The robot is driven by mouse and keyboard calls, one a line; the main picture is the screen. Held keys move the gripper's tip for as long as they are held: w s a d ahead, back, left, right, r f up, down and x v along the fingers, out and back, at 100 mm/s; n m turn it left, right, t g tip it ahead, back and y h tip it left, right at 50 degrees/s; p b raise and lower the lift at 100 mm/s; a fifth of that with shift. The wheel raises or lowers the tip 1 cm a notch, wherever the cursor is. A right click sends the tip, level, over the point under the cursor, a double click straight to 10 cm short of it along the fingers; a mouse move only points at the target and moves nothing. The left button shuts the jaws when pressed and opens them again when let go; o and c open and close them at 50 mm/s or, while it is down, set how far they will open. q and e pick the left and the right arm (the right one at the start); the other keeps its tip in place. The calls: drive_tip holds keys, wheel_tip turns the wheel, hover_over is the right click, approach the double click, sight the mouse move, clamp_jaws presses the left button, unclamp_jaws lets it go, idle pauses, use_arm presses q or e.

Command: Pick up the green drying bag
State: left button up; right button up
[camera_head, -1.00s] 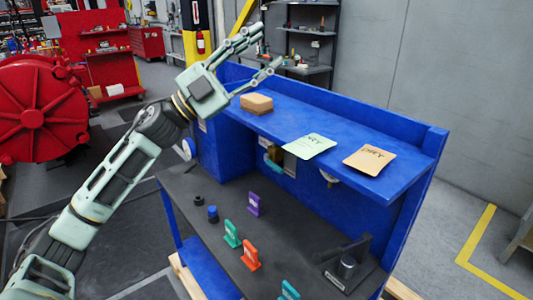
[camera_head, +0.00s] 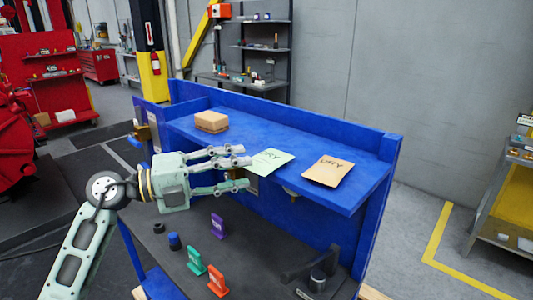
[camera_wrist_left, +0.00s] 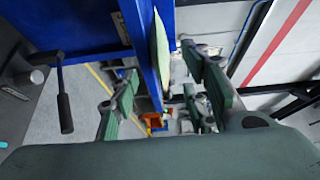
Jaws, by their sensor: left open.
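In the left wrist view the bag (camera_wrist_left: 161,48) shows nearly edge-on, a thin pale green strip between the fingers. My left gripper (camera_head: 247,170) is open and empty. Its fingers point right, at the bag's left side, and the upper fingertips overlap the bag's left edge in the head view; I cannot tell whether they touch. In the left wrist view the open fingers (camera_wrist_left: 165,95) stand on both sides of the strip. My right gripper is not in view.
A tan drying bag (camera_head: 328,171) lies right of the green one. A cardboard box (camera_head: 211,121) sits on the shelf at left. The blue shelf (camera_head: 240,122) overhangs a dark worktop (camera_head: 255,255) with several upright coloured parts.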

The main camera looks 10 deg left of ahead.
sight(265, 162)
use_arm(q)
drive_tip(key=shift+p+x, duration=0.3)
drive_tip(key=shift+x, duration=1.05)
clamp_jaws()
